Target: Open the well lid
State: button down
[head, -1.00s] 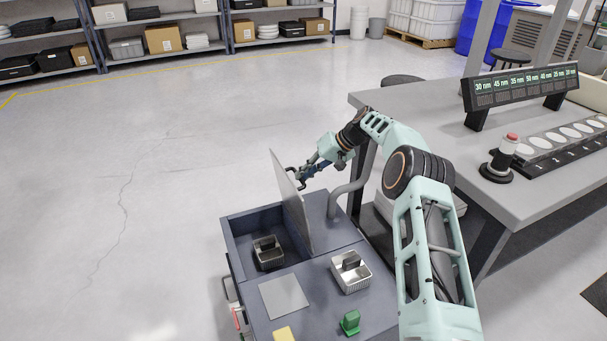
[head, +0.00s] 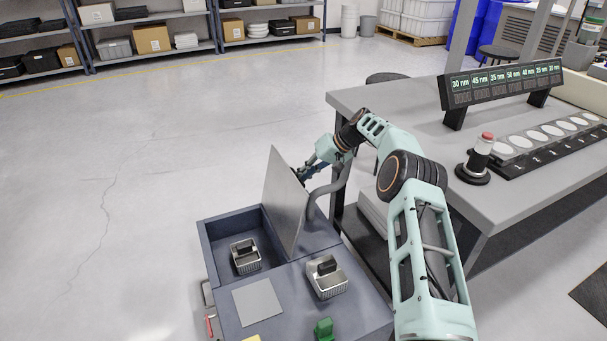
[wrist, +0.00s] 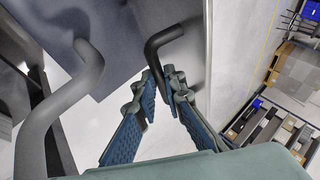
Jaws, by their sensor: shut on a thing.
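The well lid (head: 283,205) is a flat grey panel standing steeply upright along the right side of the well, its left face showing in the head view. The well (head: 216,257) is open beside it in the dark blue-grey top. My gripper (wrist: 160,84) is behind the lid in the head view, its tips mostly hidden. In the wrist view, its two blue-padded fingers are closed around the dark bent handle (wrist: 164,38) on the lid. The lid's panel also shows in the wrist view (wrist: 232,45).
A metal basket (head: 245,256) with a dark item sits in the well. A second basket (head: 326,279), a grey plate (head: 258,301) and a green piece (head: 323,329) are on the top. A thick grey pipe (wrist: 62,97) curves near my gripper. A workbench (head: 400,105) stands right.

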jog(key=shift+s+a+f, duration=0.4)
jog(key=shift+f, duration=0.3)
jog(key=c, duration=2)
grip_release()
jog(key=shift+w+a+f, duration=0.1)
jog(key=shift+w+f, duration=0.1)
jog(key=shift+c, duration=0.2)
jog(key=shift+d+r, duration=0.2)
jog(key=shift+r, duration=0.1)
jog(key=shift+v, duration=6)
jog(key=shift+w, duration=0.1)
